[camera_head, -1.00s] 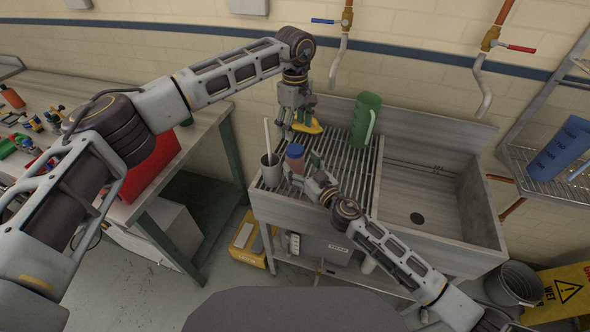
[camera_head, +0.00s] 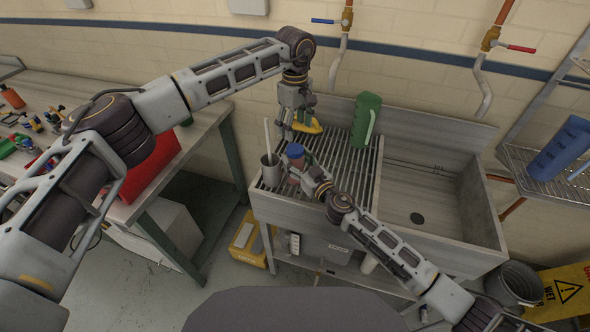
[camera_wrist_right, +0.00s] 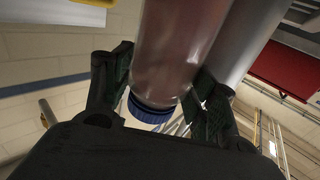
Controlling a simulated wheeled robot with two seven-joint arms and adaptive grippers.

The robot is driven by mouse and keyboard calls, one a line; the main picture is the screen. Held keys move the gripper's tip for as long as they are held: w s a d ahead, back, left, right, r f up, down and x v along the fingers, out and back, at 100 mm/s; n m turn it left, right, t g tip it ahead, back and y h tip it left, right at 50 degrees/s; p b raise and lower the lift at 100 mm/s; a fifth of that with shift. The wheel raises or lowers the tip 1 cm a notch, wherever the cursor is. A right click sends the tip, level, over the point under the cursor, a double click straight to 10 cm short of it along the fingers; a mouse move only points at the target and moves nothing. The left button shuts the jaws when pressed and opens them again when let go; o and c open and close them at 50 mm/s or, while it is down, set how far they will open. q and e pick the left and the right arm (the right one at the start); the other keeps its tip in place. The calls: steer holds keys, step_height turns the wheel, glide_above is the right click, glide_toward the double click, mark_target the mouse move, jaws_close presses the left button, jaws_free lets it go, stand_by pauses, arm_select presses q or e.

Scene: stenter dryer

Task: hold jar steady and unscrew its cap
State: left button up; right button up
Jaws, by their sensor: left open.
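The jar (camera_head: 295,164) is brownish-pink with a blue cap (camera_head: 295,151) and stands on the slatted drainboard of the sink. In the right wrist view the jar body (camera_wrist_right: 175,50) lies between the fingers, with its blue cap (camera_wrist_right: 150,110) partly in view. My right gripper (camera_head: 297,174) is shut on the jar's body from the front right, its fingers against both sides. My left gripper (camera_head: 295,128) is open and empty, pointing down, above and behind the jar, apart from the cap. The jar's lower part is partly hidden by the right gripper.
A yellow object (camera_head: 312,128) and a green jug (camera_head: 365,118) stand behind. The sink basin (camera_head: 430,190) at right is empty. A bench (camera_head: 195,130) with a red box is left.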

mark_target(295, 148)
jaws_close()
arm_select(q)
steer(key=shift+s+d+f, duration=0.15)
steer(key=shift+s+f, duration=0.05)
steer(key=shift+f, duration=0.15)
steer(key=shift+d, duration=0.15)
steer(key=m, duration=0.6)
steer(key=shift+w+r+m, duration=0.2)
steer(key=shift+r+m, duration=0.1)
steer(key=shift+r, duration=0.05)
steer(key=m, duration=0.7)
steer(key=shift+a, duration=0.3)
steer(key=shift+f, duration=0.15)
steer(key=shift+f, duration=3.85)
